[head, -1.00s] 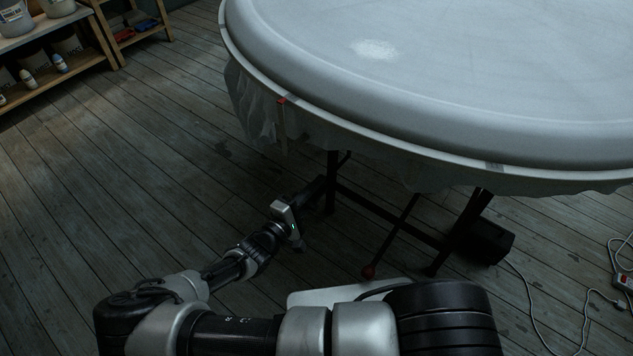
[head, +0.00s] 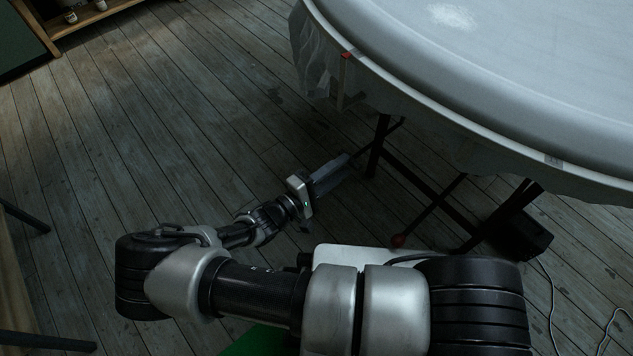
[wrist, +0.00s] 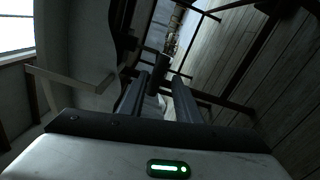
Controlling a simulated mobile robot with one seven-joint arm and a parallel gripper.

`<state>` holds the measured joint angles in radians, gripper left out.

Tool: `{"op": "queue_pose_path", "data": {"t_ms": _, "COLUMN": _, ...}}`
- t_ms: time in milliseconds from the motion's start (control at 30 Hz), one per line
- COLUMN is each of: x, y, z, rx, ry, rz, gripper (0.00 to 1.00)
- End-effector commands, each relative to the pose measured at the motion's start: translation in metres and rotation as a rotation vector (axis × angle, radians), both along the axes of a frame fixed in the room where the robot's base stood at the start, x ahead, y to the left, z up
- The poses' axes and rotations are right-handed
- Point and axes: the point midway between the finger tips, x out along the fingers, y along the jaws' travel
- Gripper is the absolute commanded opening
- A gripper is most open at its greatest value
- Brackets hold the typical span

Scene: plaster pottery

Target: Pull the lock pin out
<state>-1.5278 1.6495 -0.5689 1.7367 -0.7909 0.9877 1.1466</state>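My gripper (head: 342,162) reaches out low toward the dark frame under the large white round table (head: 480,85). In the wrist view, its two dark fingers (wrist: 158,80) stand apart with a gap between them, and nothing is clearly held. A dark cylindrical part (wrist: 158,62) shows just beyond the fingertips, near a dark crossbar. I cannot tell whether this part is the lock pin. No lock pin can be made out for certain.
Dark crossed legs (head: 383,150) hold up the table, whose thin sheet hangs below the rim. A dark box (head: 525,235) and a white cable (head: 551,300) lie on the right. A shelf (head: 90,18) stands at the far left.

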Motion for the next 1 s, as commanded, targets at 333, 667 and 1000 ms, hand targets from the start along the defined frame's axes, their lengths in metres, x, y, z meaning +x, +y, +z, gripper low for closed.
{"op": "queue_pose_path", "data": {"t_ms": 333, "x": -0.050, "y": 0.051, "z": 0.000, "rx": 0.003, "ry": 0.002, "rz": 0.003, "gripper": 0.30}}
{"op": "queue_pose_path", "data": {"t_ms": 667, "x": -0.061, "y": 0.060, "z": -0.001, "rx": 0.000, "ry": 0.002, "rz": 0.001, "gripper": 0.30}}
{"op": "queue_pose_path", "data": {"t_ms": 1000, "x": -0.060, "y": 0.060, "z": -0.001, "rx": 0.001, "ry": 0.002, "rz": 0.001, "gripper": 0.30}}
